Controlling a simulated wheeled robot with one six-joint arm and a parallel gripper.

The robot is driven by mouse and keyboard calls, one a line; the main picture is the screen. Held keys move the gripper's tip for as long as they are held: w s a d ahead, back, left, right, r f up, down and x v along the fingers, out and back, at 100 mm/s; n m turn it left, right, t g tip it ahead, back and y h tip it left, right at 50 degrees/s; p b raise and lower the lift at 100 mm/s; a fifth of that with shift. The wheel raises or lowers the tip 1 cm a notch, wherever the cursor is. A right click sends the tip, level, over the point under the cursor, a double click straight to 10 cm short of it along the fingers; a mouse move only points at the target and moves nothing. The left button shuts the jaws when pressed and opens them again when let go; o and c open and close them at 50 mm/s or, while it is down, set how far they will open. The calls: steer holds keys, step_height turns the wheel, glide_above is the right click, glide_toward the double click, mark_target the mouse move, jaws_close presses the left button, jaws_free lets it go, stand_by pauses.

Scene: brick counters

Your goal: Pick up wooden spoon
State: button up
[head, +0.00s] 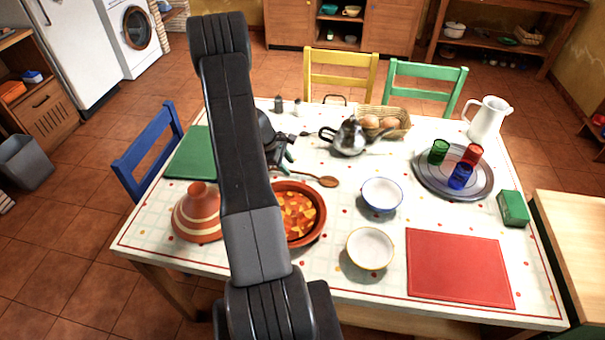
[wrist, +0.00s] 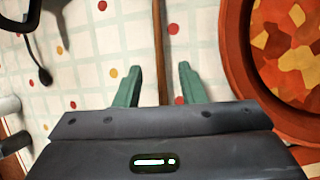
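The wooden spoon (head: 328,181) lies on the white tablecloth, its bowl to the right of my gripper and its handle running left beneath it. In the wrist view its thin brown handle (wrist: 158,45) passes between the two green fingers of my gripper (wrist: 160,68). The fingers are apart, with a gap on each side of the handle. In the head view my gripper (head: 287,162) is low over the table and partly hidden by my arm. The spoon's bowl is outside the wrist view.
An orange dish of food (head: 316,214) sits close beside the spoon; its rim also shows in the wrist view (wrist: 236,60). A striped tagine lid (head: 197,215), a metal teapot (head: 349,137), and a white bowl (head: 381,195) stand around. A green mat (head: 190,155) lies left.

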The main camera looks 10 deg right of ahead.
mark_target(292, 171)
steer(key=shift+x, duration=1.6)
jaws_close()
steer(key=shift+r, duration=0.15)
step_height(292, 171, up, 10)
steer(key=b, duration=0.1)
